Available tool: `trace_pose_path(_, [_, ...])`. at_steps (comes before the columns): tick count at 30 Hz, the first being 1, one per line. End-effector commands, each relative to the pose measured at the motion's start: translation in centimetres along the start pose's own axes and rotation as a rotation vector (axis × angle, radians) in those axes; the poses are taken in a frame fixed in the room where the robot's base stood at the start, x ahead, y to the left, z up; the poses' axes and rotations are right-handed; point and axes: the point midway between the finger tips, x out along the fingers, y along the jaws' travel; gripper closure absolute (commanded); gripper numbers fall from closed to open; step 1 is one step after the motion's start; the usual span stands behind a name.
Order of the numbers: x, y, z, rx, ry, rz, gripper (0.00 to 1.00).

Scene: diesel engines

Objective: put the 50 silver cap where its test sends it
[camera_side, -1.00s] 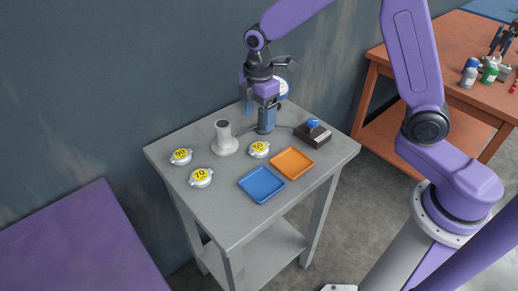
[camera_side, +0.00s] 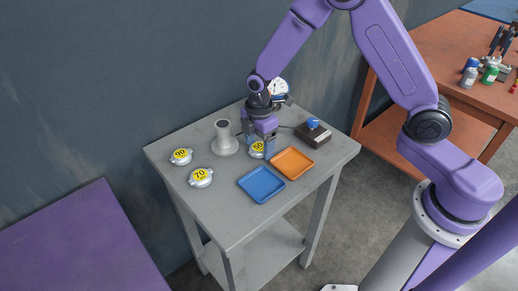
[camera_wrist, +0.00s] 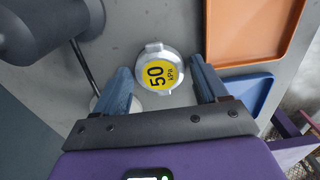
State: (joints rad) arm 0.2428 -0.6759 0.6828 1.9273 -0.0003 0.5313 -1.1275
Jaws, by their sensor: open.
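The silver cap (camera_side: 257,149) with a yellow disc marked 50 lies on the grey table, left of the orange tray (camera_side: 293,163). In the wrist view the 50 cap (camera_wrist: 160,72) sits between the two blue fingers. My gripper (camera_side: 259,146) points down over the cap, and its fingers hide part of it. In the wrist view my gripper (camera_wrist: 160,90) is open, with a finger on each side and gaps to the cap. The blue tray (camera_side: 262,184) lies in front. A grey test stand (camera_side: 224,138) with a flared base stands left of the gripper.
Silver caps marked 90 (camera_side: 181,157) and 70 (camera_side: 201,177) lie at the table's left. A black box with a blue button (camera_side: 313,133) stands at the back right. A round dial gauge (camera_side: 279,88) is behind the wrist. The table's front left is bare.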

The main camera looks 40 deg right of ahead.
Motion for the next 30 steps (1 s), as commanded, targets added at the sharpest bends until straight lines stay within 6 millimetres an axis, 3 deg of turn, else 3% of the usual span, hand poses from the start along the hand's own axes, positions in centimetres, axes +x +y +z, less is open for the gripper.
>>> trace_pose_path(4, [0.0,0.0,0.0,0.0,0.0,0.001,0.28])
trace_pose_path(8, [-0.1,0.0,0.0,0.0,0.0,0.0,0.7])
trace_pose_path(11, [-0.1,0.0,0.0,0.0,0.0,0.0,0.78])
trace_pose_path(23, [-1.0,0.1,0.0,0.0,0.001,0.002,0.78])
trace_pose_path(28, [-3.3,0.1,0.0,0.0,0.002,0.005,0.78])
trace_pose_path(30, [-4.3,-0.7,0.2,0.0,0.002,0.003,0.78])
